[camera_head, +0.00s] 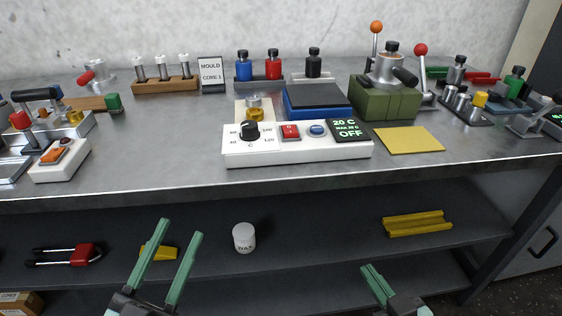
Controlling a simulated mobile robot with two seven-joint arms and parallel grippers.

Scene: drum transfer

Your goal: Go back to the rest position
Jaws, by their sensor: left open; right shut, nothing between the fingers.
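My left gripper (172,262) is at the lower left, in front of the lower shelf, with its two green fingers spread apart and nothing between them. My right gripper (374,284) is at the lower right, in front of the shelf, with its green fingers together and empty. Both grippers are below the level of the bench top and apart from the objects on it. A yellow object (160,251) on the shelf is partly hidden behind the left gripper's fingers.
The metal bench top (180,150) carries a white control box (297,157) reading 20 C and OFF, a yellow mat (408,140), a green block (384,101) and several bottles.

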